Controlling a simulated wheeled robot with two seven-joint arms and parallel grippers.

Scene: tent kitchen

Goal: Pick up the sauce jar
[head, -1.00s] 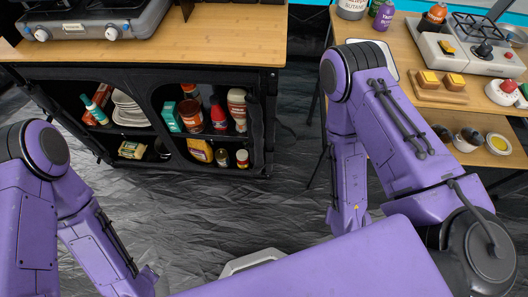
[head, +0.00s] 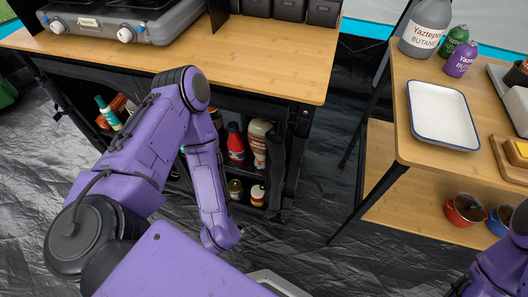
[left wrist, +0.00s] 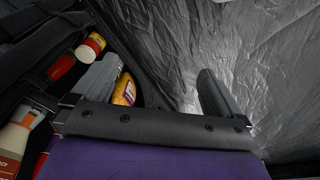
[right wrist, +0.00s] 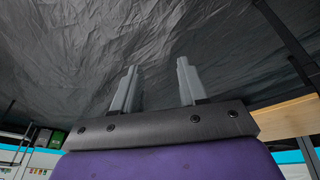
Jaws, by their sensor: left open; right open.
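Low shelf jars stand under the wooden counter: a small dark-lidded jar (head: 235,189) and a small jar with a pale lid (head: 257,195). I cannot tell which is the sauce jar; my left arm hides part of the shelf. My left gripper (left wrist: 158,90) is open and empty in the left wrist view, with a yellow-labelled container (left wrist: 125,90) just behind its left finger and a small red-and-yellow jar (left wrist: 95,44) beyond. In the head view its fingers are hidden. My right gripper (right wrist: 157,75) is open and empty, with dark tent fabric beyond it.
A red bottle (head: 235,145) and a white sauce bottle (head: 258,140) stand in the shelf. A stove (head: 150,22) is on the counter (head: 250,60). The right-hand table holds a white tray (head: 443,115) and a butane canister (head: 426,28). Dark floor lies between.

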